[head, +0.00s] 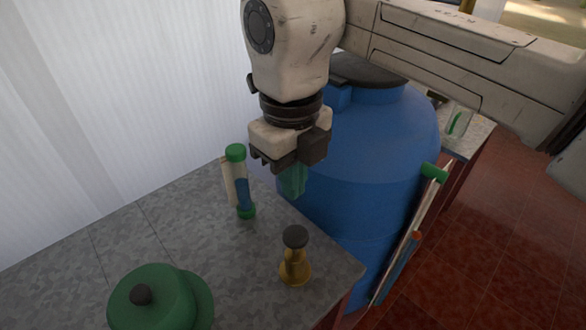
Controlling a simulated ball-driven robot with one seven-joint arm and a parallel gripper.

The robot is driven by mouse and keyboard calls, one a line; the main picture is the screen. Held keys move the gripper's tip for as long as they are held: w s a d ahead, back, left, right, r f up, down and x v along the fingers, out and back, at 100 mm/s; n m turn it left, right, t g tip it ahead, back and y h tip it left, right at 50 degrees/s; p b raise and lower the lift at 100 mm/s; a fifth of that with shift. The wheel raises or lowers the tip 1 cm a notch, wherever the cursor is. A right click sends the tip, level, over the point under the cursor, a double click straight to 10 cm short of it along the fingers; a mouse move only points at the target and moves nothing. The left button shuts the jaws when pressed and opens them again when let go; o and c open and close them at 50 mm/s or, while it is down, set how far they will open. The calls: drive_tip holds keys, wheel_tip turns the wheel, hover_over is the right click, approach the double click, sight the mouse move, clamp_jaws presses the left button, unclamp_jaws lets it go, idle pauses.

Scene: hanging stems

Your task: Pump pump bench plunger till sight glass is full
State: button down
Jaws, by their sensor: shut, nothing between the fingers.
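The pump plunger (295,258) is a brass body with a dark round knob on top, standing upright on the grey speckled bench (245,270) near its right edge. The sight glass (240,182) is an upright clear tube with green end caps and a pale backing beside it, behind and left of the plunger. Blue shows in its lower part, with a clear part above. My gripper (292,182) points down with its greenish fingers shut and empty. It appears above and behind the plunger knob, right of the sight glass, apart from both.
A green domed object with a black knob (160,297) stands at the front left of the bench. A large blue tank (365,170) stands behind and right, with a green-capped gauge (410,235) on its side. A white wall (120,90) borders the bench; red tiled floor (500,240) lies right.

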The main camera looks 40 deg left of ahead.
sight(294, 234)
wheel_tip(294, 234, down, 10)
drive_tip(key=shift+p, duration=0.75)
drive_tip(key=shift+d+f+b, duration=0.1)
drive_tip(key=shift+f+b, duration=0.95)
drive_tip(key=shift+f, duration=1.05)
wheel_tip(294, 234, up, 15)
drive_tip(key=p, duration=0.1)
drive_tip(key=shift+f, duration=0.2)
